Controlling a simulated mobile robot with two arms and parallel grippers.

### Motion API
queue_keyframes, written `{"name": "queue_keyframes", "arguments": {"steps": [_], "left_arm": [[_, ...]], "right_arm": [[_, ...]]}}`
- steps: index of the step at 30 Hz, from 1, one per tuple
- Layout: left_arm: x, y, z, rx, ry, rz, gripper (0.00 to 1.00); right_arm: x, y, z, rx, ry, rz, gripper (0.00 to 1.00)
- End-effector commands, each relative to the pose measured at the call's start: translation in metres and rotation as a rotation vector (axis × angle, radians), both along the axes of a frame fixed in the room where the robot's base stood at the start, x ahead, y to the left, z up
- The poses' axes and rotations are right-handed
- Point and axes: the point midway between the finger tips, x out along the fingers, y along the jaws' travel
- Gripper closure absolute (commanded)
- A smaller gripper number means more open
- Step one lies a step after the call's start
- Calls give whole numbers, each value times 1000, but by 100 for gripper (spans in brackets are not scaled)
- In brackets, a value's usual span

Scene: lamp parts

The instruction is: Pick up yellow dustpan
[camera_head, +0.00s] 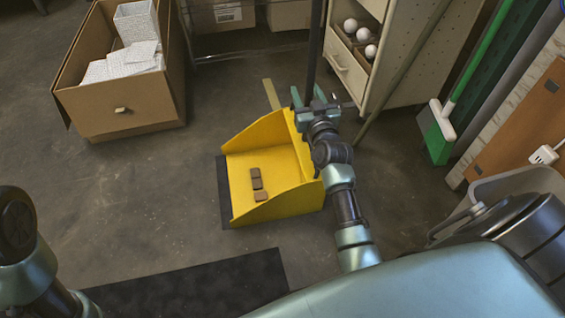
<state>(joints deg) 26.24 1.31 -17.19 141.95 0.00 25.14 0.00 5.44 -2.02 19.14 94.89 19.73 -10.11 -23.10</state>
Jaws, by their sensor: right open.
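The yellow dustpan (280,149) lies on the grey floor in the middle of the head view, its open side toward the left. Small brown blocks (257,183) lie inside the pan. My right gripper (315,95) is open at the back upper edge of the dustpan, just right of the handle. I cannot tell whether it touches the dustpan. My left arm shows at the lower left, but its gripper is outside the view.
A cardboard box (120,105) with white blocks stands at the upper left. A cabinet (395,70) with white balls stands just behind my right gripper. A green broom (437,135) leans at the right. A dark mat (190,287) lies in front. Floor left of the dustpan is clear.

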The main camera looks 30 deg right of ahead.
Motion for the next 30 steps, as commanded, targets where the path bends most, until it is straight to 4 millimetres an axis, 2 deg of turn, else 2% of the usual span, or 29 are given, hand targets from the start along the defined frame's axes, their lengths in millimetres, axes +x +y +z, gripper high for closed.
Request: {"name": "queue_keyframes", "arguments": {"steps": [8, 13, 30], "left_arm": [[-2, 0, 1, 0, -6, 0, 64], [-2, 0, 1, 0, -6, 0, 64], [-2, 0, 1, 0, -6, 0, 64]], "right_arm": [[3, -1, 0, 0, 2, 0, 53], [3, -1, 0, -1, 1, 0, 100], [3, -1, 0, -1, 1, 0, 100]]}}
